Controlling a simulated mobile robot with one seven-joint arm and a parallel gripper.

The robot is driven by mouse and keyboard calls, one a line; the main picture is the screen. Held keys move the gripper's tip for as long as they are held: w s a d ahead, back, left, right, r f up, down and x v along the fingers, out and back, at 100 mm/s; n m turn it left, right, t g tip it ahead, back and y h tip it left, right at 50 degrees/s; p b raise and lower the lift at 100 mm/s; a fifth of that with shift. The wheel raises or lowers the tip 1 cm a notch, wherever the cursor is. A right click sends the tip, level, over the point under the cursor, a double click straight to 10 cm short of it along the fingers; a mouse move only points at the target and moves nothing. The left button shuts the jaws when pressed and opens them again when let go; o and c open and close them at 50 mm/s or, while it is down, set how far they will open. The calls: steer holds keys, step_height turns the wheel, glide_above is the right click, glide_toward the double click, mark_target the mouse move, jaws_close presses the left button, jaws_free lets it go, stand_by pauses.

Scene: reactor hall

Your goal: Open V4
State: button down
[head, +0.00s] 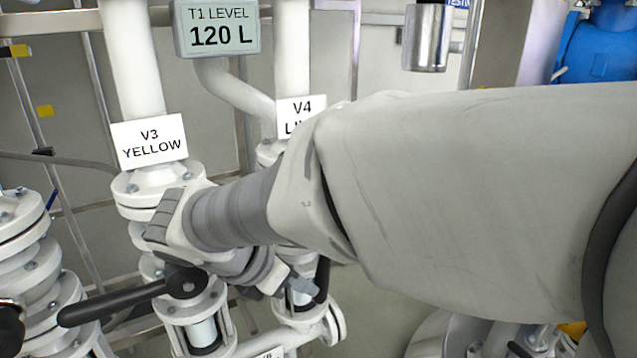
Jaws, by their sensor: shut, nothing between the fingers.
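The V4 sign (302,106) is on a white vertical pipe, its lower line partly covered by my arm. The V4 valve is mostly hidden behind my arm. A dark handle-like part (321,278) shows below the arm, in front of the V4 pipework. My gripper (297,286) is at the end of my wrist, beside this dark part, partly hidden by the wrist. It is shut with nothing held. I cannot tell whether it touches the dark part.
The V3 YELLOW sign (149,142) and its black lever (112,304), pointing left, are close by on the left. A T1 LEVEL display (217,27) reads 120 L. White flanged pipes (32,270) crowd the left. A metal cylinder (427,38) hangs above my arm.

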steer(key=shift+w+d+f, duration=0.2)
steer(key=shift+w+d, duration=0.05)
steer(key=shift+d, duration=0.2)
steer(key=shift+r, duration=0.1)
